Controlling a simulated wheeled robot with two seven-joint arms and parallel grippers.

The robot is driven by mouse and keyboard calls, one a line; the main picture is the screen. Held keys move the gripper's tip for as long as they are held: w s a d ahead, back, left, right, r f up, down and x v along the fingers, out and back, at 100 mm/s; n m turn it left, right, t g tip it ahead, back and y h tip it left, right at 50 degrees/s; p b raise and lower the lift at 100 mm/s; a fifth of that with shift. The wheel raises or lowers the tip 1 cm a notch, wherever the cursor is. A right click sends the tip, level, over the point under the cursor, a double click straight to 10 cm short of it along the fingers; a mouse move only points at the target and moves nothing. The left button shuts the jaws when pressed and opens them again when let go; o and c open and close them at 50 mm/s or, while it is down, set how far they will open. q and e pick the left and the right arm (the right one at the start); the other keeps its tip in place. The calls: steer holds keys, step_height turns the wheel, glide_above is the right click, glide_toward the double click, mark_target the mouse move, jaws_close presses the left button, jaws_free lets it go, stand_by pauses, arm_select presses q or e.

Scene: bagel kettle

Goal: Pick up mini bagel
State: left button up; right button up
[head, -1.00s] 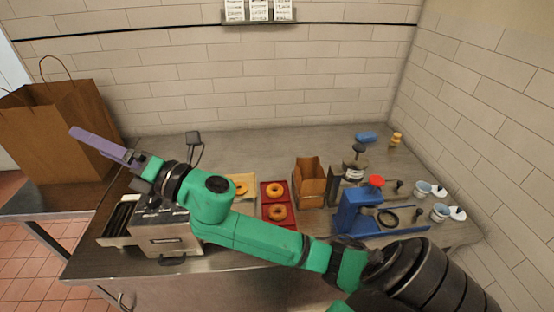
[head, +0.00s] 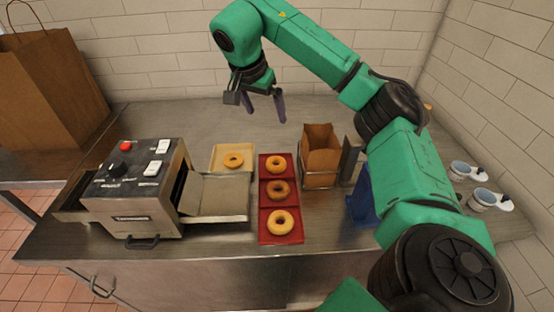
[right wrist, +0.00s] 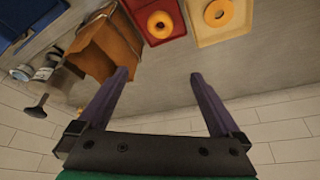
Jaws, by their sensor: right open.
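A small bagel (head: 233,160) lies on a pale yellow tray (head: 217,151) behind the toaster's ramp. It also shows at the top of the right wrist view (right wrist: 218,12). Larger bagels lie in a red tray (head: 264,241) to its right: a back one (head: 277,165), a darker middle one (head: 279,190) and a front one (head: 283,223). My right gripper (head: 263,106) is open and empty, its fingers pointing down above the counter's back part. It is behind and a little right of the yellow tray, apart from the bagels. My left gripper is out of view.
A toaster (head: 135,190) with a metal ramp (head: 219,196) stands left of the trays. An open brown paper bag (head: 321,148) stands right of the red tray, near my right arm. White cups (head: 482,198) are at far right. A large paper bag (head: 52,95) stands left.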

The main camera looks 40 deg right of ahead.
steer(key=b, duration=0.5)
glide_toward(275, 161)
steer(key=p+x, duration=0.1)
steer(key=x, duration=0.1)
steer(key=p+x, duration=0.1)
steer(key=x, duration=0.2)
steer(key=s+p+x, duration=0.1)
steer(key=x, duration=0.1)
steer(key=shift+f, duration=0.65)
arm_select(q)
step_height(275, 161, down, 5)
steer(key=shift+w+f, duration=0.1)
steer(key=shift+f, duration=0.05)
arm_select(e)
steer(key=c, duration=1.1)
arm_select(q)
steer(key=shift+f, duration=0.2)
arm_select(e)
step_height(275, 161, up, 20)
